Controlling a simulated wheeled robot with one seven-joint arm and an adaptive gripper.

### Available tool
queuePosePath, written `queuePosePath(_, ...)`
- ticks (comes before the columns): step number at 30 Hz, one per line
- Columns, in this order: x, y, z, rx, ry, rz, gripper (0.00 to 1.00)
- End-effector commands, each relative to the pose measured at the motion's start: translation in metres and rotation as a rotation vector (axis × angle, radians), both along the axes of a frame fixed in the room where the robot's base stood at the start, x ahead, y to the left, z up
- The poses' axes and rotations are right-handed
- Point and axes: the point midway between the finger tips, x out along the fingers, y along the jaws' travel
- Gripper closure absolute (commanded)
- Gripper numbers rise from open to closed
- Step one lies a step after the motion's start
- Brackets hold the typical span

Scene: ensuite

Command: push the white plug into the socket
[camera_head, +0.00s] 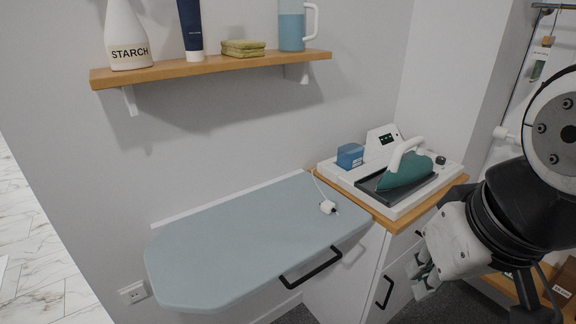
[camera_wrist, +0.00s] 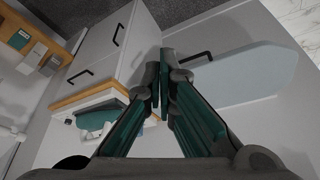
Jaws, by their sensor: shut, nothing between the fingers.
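The white plug (camera_head: 327,207) lies on the right part of the blue-grey ironing board (camera_head: 230,245), its cord running back toward the ironing station. The socket (camera_head: 132,293) is a white wall outlet low on the wall, beside the left end of the board. My gripper (camera_head: 420,275) is at the lower right, in front of the cabinet and apart from the plug and socket. In the wrist view my gripper (camera_wrist: 163,85) is shut and empty, with the board (camera_wrist: 245,75) behind it. I cannot make out the plug or the socket in the wrist view.
An ironing station (camera_head: 440,180) with a teal iron (camera_head: 405,171) stands on the wooden cabinet top right of the board. A black handle (camera_head: 311,267) sits at the board's front edge. A wooden shelf (camera_head: 215,66) with bottles and folded cloths hangs above. Air over the board is clear.

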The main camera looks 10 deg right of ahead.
Motion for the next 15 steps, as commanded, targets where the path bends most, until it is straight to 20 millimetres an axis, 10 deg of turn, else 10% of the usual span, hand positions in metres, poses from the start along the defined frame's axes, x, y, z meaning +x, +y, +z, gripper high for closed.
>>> queuePosePath(10, 0.0000, 0.0000, 0.0000, 0.000, 0.000, 0.000, 1.00)
queuePosePath(15, 0.0038, 0.0046, -0.0050, 0.044, 0.029, -0.035, 0.61)
